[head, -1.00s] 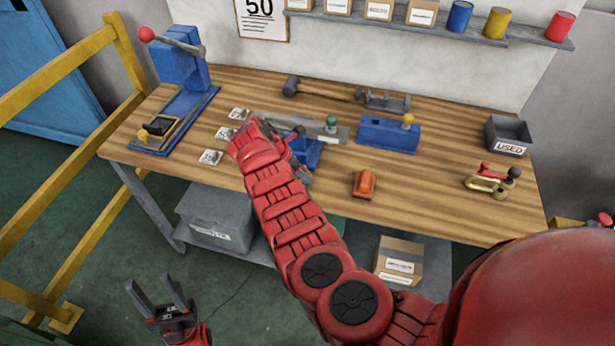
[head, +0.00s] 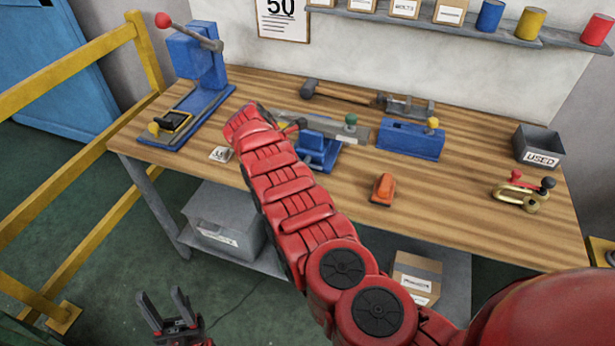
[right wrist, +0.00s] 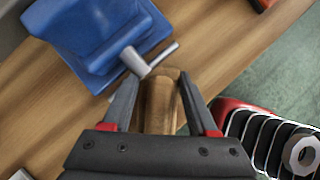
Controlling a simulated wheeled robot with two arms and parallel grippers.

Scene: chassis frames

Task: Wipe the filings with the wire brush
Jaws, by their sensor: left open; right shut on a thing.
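My right gripper (right wrist: 158,82) is shut on a wooden handle (right wrist: 160,104), which fits the wire brush. The brush's bristles do not show. In the head view my right forearm reaches over the left part of the bench and hides this gripper and the brush. A blue vise (head: 318,150) stands just right of the forearm; it also shows in the right wrist view (right wrist: 95,35), with its metal crank close to the fingertips. My left gripper (head: 165,312) is open and empty, low in front of the bench. I cannot make out any filings.
On the wooden bench (head: 455,205) are a blue press (head: 195,65), a hammer (head: 340,93), a blue block fixture (head: 410,140), an orange object (head: 383,187), a brass clamp (head: 520,196) and a USED bin (head: 538,146). A yellow rail (head: 75,65) stands left.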

